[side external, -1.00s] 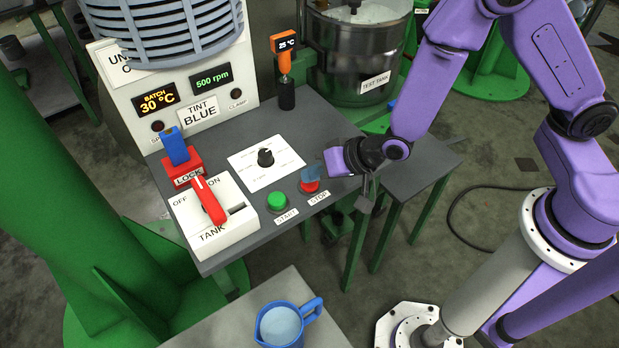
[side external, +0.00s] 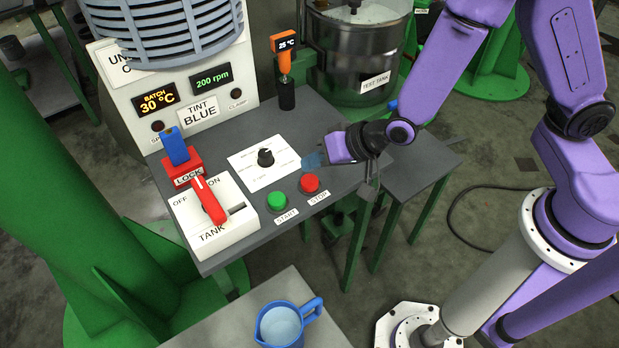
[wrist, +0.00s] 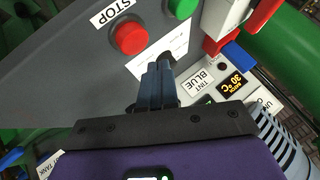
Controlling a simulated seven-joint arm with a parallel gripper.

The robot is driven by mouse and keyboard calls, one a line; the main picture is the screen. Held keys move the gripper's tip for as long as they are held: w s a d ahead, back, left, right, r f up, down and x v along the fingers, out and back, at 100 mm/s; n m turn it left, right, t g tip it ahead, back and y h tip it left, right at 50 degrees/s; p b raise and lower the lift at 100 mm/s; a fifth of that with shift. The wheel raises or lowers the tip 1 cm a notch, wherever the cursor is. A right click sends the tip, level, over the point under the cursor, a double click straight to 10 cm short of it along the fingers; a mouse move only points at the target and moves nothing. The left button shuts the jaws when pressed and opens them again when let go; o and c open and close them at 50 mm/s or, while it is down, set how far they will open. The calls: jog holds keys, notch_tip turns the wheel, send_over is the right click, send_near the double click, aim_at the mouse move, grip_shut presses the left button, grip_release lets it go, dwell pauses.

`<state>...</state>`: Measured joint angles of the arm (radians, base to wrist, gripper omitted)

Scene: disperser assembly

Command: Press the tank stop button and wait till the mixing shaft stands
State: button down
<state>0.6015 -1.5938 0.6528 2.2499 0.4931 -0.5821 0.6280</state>
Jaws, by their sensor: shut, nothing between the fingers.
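The red stop button (side external: 310,183) sits on the grey panel next to the green start button (side external: 277,200). In the wrist view the stop button (wrist: 130,38) is fully uncovered. My gripper (side external: 312,160) is shut and empty, with its blue fingertips above the panel just behind the stop button, apart from it. The fingertips also show in the wrist view (wrist: 157,75), near the dial's white plate. The green display (side external: 212,80) reads 200 rpm. The mixing shaft itself is not clearly visible.
A black dial (side external: 265,157) stands on a white plate left of my gripper. A red tank switch lever (side external: 209,200) and a red lock block with a blue key (side external: 175,147) stand further left. A blue jug (side external: 283,326) stands on the front table.

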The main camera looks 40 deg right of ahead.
aim_at(317, 184)
jog(key=shift+r, duration=1.85)
jog(key=shift+s, duration=0.1)
jog(key=s+d+r+n+g, duration=0.2)
jog(key=s+r+n+g, duration=0.15)
jog(key=s, duration=0.45)
jog(key=s+d+r+n+g+h, duration=0.2)
jog(key=s+d+r+n, duration=0.1)
jog(key=s+d+n, duration=0.2)
jog(key=s+d+r+n+g+h, duration=0.1)
jog(key=s+d+n, duration=0.5)
jog(key=d, duration=0.6)
jog(key=s+r+h, duration=0.1)
jog(key=s+h, duration=0.1)
jog(key=shift+s+d+r+g, duration=0.25)
jog(key=shift+s+r+g, duration=0.1)
jog(key=shift+r, duration=0.05)
